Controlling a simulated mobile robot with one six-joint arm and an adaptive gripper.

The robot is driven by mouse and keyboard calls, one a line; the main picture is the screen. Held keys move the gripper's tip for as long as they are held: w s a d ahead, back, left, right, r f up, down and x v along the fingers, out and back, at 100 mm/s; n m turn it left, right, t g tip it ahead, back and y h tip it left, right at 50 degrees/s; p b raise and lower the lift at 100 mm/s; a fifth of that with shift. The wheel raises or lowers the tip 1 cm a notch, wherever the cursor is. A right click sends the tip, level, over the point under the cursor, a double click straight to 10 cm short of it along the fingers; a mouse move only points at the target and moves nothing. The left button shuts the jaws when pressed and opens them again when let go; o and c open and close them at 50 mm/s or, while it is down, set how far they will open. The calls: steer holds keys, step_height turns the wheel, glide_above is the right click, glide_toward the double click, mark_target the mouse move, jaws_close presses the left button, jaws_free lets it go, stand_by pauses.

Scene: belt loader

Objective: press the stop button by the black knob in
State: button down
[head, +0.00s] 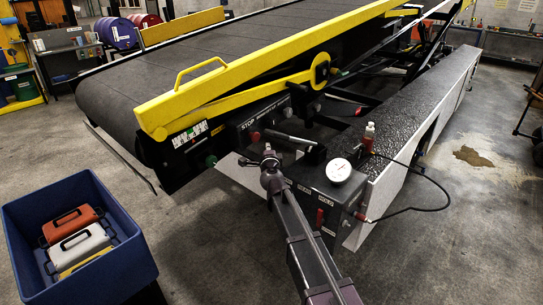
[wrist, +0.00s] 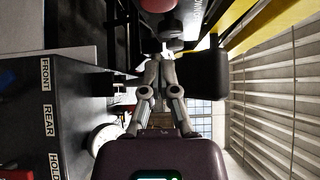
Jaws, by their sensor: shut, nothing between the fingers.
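A dark panel lettered STOP (head: 248,126) is on the loader's side, below the yellow rail, in the head view. In the wrist view a red rounded button (wrist: 158,4) is cut off by the top edge. A dark, round knob-like part (wrist: 172,30) sits just below it, beyond my fingertips. My gripper (head: 268,152) is in front of the panel in the head view, hiding part of it. In the wrist view my gripper (wrist: 161,58) is shut and empty, its tips pointing toward the knob and red button. Whether the tips touch anything cannot be told.
A grey lever with a black end (head: 316,153) is right of my gripper. A control box (head: 328,205) with a white gauge (head: 339,170) stands close on the right. A green button (head: 211,161) is left. A blue bin (head: 125,265) holds cases at lower left.

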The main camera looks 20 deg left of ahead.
mark_target(256, 139)
steer(key=shift+w+a, duration=0.85)
steer(key=shift+a, duration=0.3)
steer(key=shift+w+a, duration=0.8)
steer(key=shift+a, duration=0.3)
steer(key=shift+w+a, duration=0.2)
steer(key=shift+a, duration=0.3)
steer(key=shift+w+a, duration=0.2)
steer(key=shift+a, duration=0.3)
steer(key=shift+d, duration=0.2)
